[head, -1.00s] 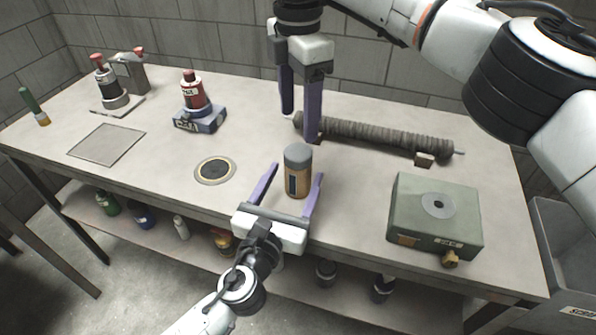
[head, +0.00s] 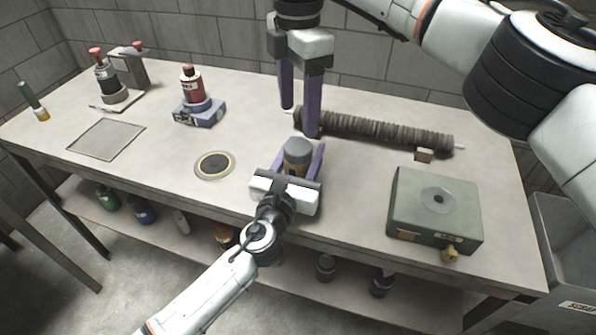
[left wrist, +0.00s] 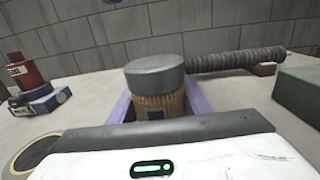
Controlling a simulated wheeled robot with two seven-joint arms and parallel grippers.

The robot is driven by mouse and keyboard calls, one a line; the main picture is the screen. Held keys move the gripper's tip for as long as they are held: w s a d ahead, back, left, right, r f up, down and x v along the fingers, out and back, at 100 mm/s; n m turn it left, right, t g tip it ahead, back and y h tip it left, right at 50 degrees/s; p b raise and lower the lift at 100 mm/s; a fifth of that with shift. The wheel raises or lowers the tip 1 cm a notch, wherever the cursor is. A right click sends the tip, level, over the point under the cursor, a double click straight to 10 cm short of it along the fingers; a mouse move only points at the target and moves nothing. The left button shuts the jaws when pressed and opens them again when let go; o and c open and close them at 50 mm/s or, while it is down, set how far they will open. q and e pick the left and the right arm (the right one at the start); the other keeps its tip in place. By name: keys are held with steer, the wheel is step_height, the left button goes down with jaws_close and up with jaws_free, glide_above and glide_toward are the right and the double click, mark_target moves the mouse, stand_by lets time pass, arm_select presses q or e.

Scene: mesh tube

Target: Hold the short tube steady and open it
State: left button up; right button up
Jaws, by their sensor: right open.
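The short tube (head: 297,151) stands upright near the table's front edge, with a grey cap on a tan ribbed body. In the left wrist view the short tube (left wrist: 156,78) stands straight ahead between purple fingers. My left gripper (head: 300,160) has one finger on each side of the tube's body and looks open; its palm hides the tube's lower part. My right gripper (head: 299,120) is open and empty, pointing down, beyond and above the tube in the head view.
A long ribbed mesh tube (head: 385,131) lies behind on the table. A green box (head: 415,205) stands at right. A round ringed pad (head: 215,166) is at left, with a red bottle on a blue base (head: 207,111) behind it. A flat grey plate (head: 106,139) lies farther left.

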mark_target(298, 146)
arm_select(q)
jaws_close()
arm_select(e)
steer(key=n, duration=0.8)
steer(key=shift+n, duration=0.3)
steer(key=shift+f, duration=4)
steer(key=shift+c, duration=0.3)
